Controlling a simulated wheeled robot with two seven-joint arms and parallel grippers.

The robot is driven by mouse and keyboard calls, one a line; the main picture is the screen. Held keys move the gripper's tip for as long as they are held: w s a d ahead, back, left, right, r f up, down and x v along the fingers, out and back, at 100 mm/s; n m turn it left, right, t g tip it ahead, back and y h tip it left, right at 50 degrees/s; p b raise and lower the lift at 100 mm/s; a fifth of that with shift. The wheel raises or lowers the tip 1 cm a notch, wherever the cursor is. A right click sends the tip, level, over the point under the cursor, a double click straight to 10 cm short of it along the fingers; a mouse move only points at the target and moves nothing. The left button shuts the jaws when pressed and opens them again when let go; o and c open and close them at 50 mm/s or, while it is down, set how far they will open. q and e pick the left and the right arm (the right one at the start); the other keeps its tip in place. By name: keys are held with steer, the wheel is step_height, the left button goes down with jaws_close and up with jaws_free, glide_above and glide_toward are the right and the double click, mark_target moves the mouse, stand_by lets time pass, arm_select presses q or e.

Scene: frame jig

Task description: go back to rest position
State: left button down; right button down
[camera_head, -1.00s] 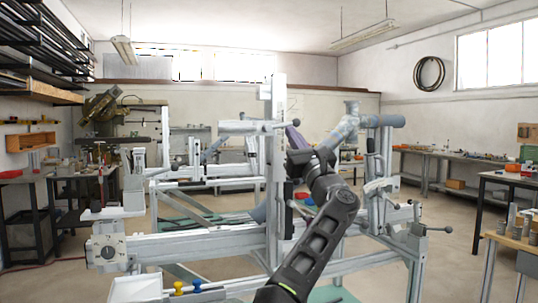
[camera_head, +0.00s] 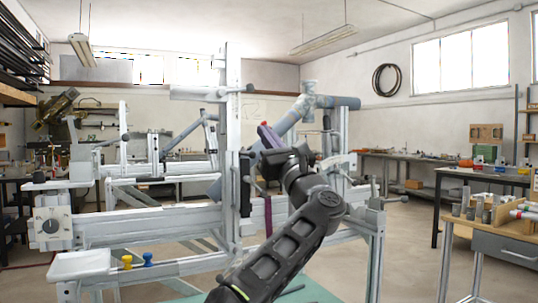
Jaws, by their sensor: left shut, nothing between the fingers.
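The frame jig (camera_head: 150,222) of pale metal beams and posts fills the middle of the head view. Blue-grey tubes (camera_head: 283,124) are held in it. My left arm, black, rises from the bottom centre in front of the jig. My left gripper (camera_head: 274,162) is at its far end, shut and empty, overlapping the jig's upright post area in the picture. Its fingertips are largely hidden by the wrist, and I cannot tell whether it touches the jig. My right gripper is not in view.
A white tray (camera_head: 80,265) sits at the jig's front left, beside a yellow knob (camera_head: 127,262) and a blue knob (camera_head: 148,259). A wooden-topped bench (camera_head: 490,238) with tools stands at right. Open floor (camera_head: 412,240) lies between bench and jig.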

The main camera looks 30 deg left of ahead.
arm_select(q)
steer(key=shift+s+d+f, duration=0.2)
steer(key=shift+d+f, duration=0.05)
steer(key=shift+d, duration=0.15)
stand_by(0.3)
